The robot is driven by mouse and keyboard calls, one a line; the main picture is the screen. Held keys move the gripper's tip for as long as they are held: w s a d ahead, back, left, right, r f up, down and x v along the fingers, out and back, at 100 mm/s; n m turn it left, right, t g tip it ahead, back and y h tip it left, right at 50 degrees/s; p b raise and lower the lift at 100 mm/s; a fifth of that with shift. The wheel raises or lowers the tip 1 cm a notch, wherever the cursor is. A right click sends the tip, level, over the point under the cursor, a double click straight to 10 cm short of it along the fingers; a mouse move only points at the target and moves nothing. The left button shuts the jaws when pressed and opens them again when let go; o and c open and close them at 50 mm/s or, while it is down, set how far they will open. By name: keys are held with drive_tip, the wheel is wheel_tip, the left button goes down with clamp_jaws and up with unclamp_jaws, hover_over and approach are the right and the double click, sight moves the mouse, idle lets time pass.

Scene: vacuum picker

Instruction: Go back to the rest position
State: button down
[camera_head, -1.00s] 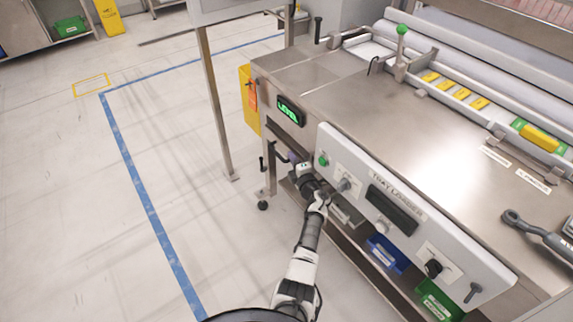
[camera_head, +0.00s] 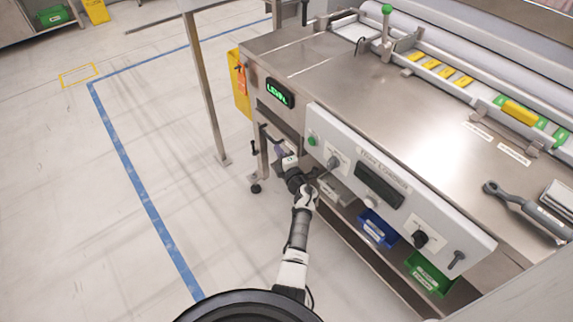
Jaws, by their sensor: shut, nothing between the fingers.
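My arm reaches up from the bottom of the head view. My gripper (camera_head: 290,162) is at its far end, by the left end of the tray loader's control panel (camera_head: 400,185). The fingers are small and dark here, and they hold nothing. The gripper is just left of and a little below the panel's left knob (camera_head: 333,163), seemingly apart from it. The green button (camera_head: 312,140) is above and to the right of the gripper.
The steel bench (camera_head: 390,100) fills the right side. Below it are a blue bin (camera_head: 377,229) and a green bin (camera_head: 430,272). A steel post (camera_head: 204,90) stands left of the bench. Open floor (camera_head: 70,200) with a blue line (camera_head: 135,170) lies to the left.

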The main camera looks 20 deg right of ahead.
drive_tip(key=s, duration=0.6)
drive_tip(key=shift+d, duration=0.15)
